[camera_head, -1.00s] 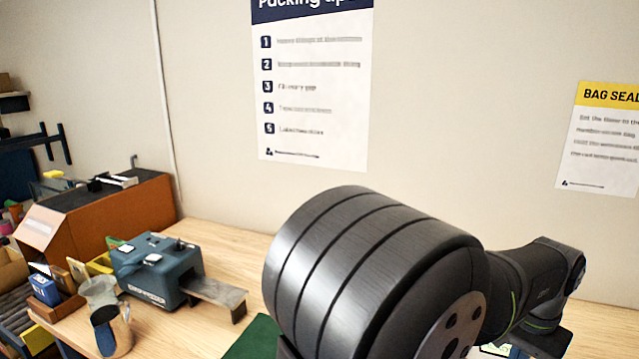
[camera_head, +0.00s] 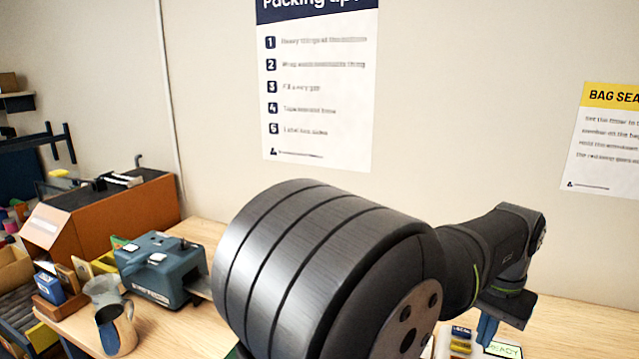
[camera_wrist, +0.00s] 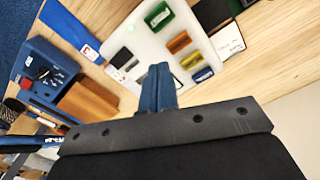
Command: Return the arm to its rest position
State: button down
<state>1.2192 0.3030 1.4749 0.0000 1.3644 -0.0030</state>
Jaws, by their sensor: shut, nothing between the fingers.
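My arm fills the lower middle of the head view, with its large dark ribbed joint in front and the forearm running to the right. My gripper (camera_wrist: 158,85) shows in the wrist view as blue fingers closed together with nothing between them. It hangs above a white board (camera_wrist: 150,48) on the wooden table. In the head view part of my gripper (camera_head: 487,328) shows at the lower right, above the table; its fingertips are hard to make out there.
Several small coloured blocks, including a green one (camera_wrist: 158,16), lie on the white board. A blue-grey machine (camera_head: 160,268), a metal jug (camera_head: 115,328) and an orange-brown box (camera_head: 105,215) stand at the left. A card (camera_head: 503,349) lies at the lower right. The wall behind carries posters.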

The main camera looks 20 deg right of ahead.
jog(key=w+a+n, duration=0.1)
jog(key=w+a, duration=0.3)
jog(key=w, duration=0.2)
jog(key=shift+w+a, duration=0.2)
jog(key=shift+a, duration=0.05)
jog(key=c, duration=0.9)
grip_release()
jog(key=shift+c, duration=0.2)
jog(key=o, duration=0.4)
jog(key=shift+d+r, duration=0.1)
jog(key=shift+d, duration=0.05)
jog(key=o, duration=0.5)
jog(key=d+r+n, duration=0.1)
jog(key=d+r, duration=0.1)
jog(key=r, duration=0.1)
jog(key=d+r+n, duration=0.1)
jog(key=d+r, duration=0.1)
jog(key=d+r+n, duration=0.2)
jog(key=d+r, duration=0.1)
jog(key=shift+w+r, duration=0.15)
jog(key=shift+r, duration=0.2)
jog(key=shift+o, duration=0.2)
notch_tip(320, 180, down, 10)
jog(key=shift+r, duration=0.15)
notch_tip(320, 180, up, 10)
